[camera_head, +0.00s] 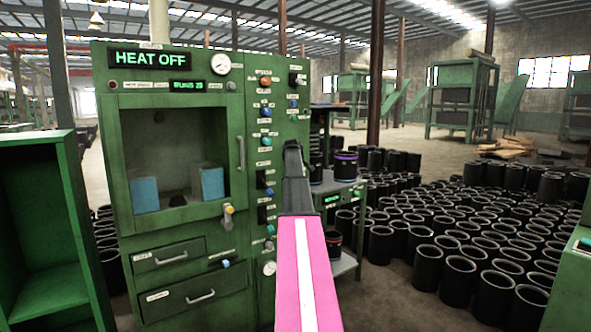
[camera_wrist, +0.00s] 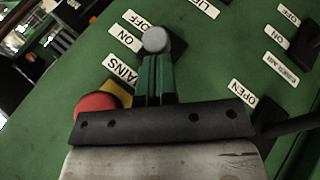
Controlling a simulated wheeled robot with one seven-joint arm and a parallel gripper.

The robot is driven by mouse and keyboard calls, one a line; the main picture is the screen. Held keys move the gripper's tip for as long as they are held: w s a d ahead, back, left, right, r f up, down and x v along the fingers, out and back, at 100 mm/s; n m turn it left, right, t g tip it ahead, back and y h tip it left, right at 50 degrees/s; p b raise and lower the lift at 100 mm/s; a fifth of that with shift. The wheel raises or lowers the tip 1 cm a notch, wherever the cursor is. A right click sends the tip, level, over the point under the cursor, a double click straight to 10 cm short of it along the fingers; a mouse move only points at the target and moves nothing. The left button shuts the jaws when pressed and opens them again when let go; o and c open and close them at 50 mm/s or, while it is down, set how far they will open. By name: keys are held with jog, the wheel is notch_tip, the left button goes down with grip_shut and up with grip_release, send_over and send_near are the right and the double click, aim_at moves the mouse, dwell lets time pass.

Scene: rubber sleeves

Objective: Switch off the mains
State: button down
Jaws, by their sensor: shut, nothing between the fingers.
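The mains switch has a round grey knob (camera_wrist: 157,40) and a dark backing plate in the wrist view. Its MAINS label (camera_wrist: 122,72) and ON and OFF labels are beside it on the green panel. My gripper (camera_wrist: 157,62) is shut and empty, its fingers pointing at the panel with their tips right at the knob. I cannot tell whether they touch it, or which way the switch is set. In the head view my gripper (camera_head: 291,147) is in front of the right part of the green control cabinet (camera_head: 205,100), and I cannot make out the mains switch there.
A red button (camera_wrist: 97,104) on a yellow base is left of the fingers. A dark switch (camera_wrist: 306,45) with ON and OFF labels is to the right. A HEAT OFF display (camera_head: 149,57) tops the cabinet. Many black sleeves (camera_head: 462,270) stand on the floor at right.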

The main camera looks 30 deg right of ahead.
jog(key=shift+s+f+t, duration=0.2)
jog(key=shift+t, duration=0.1)
